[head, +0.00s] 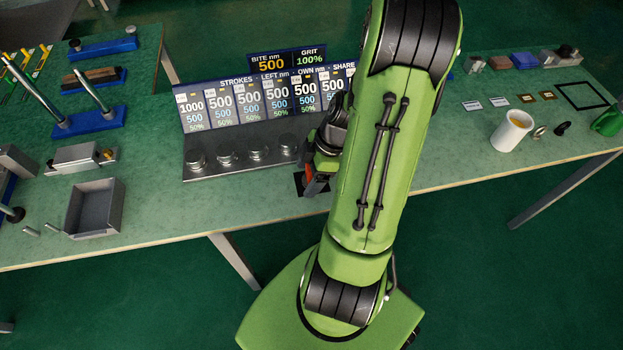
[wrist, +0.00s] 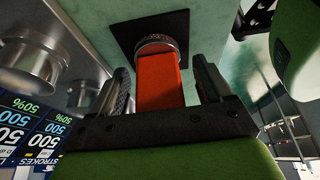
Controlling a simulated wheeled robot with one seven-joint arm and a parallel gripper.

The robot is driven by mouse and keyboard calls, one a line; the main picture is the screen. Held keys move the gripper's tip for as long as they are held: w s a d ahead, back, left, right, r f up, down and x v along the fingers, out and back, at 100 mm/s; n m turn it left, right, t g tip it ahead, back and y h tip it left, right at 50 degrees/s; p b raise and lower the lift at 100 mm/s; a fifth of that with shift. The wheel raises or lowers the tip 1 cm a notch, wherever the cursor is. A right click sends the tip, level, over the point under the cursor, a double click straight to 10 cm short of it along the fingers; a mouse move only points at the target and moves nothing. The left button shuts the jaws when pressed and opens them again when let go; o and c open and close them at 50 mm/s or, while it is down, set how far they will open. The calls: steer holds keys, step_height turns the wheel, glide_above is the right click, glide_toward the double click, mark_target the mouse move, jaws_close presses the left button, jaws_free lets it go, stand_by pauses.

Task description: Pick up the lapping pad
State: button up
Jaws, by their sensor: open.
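What looks like the lapping pad (wrist: 160,82) is an orange-red block with a round knurled metal end, standing on a black square mat (wrist: 127,32). In the wrist view it sits between the two fingers of my gripper (wrist: 162,88). The fingers are open, one on each side, with a visible gap at the right; at the left I cannot tell if it touches. In the head view my gripper (head: 315,172) is at the bench's front edge, and my arm hides most of it and the pad. A bit of orange shows there.
A sloped display panel with several round metal knobs (head: 227,159) stands just left of my gripper. A grey tray (head: 95,208) is at the left, and a white mug (head: 511,131) at the right.

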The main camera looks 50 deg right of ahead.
steer(key=shift+r, duration=0.1)
steer(key=shift+c, duration=0.4)
steer(key=c, duration=1.1)
step_height(320, 180, up, 10)
steer(key=p, duration=0.4)
steer(key=shift+c, duration=0.2)
steer(key=o, duration=0.5)
steer(key=c, duration=0.4)
step_height(320, 180, up, 10)
steer(key=p, duration=0.7)
steer(key=shift+f, duration=0.5)
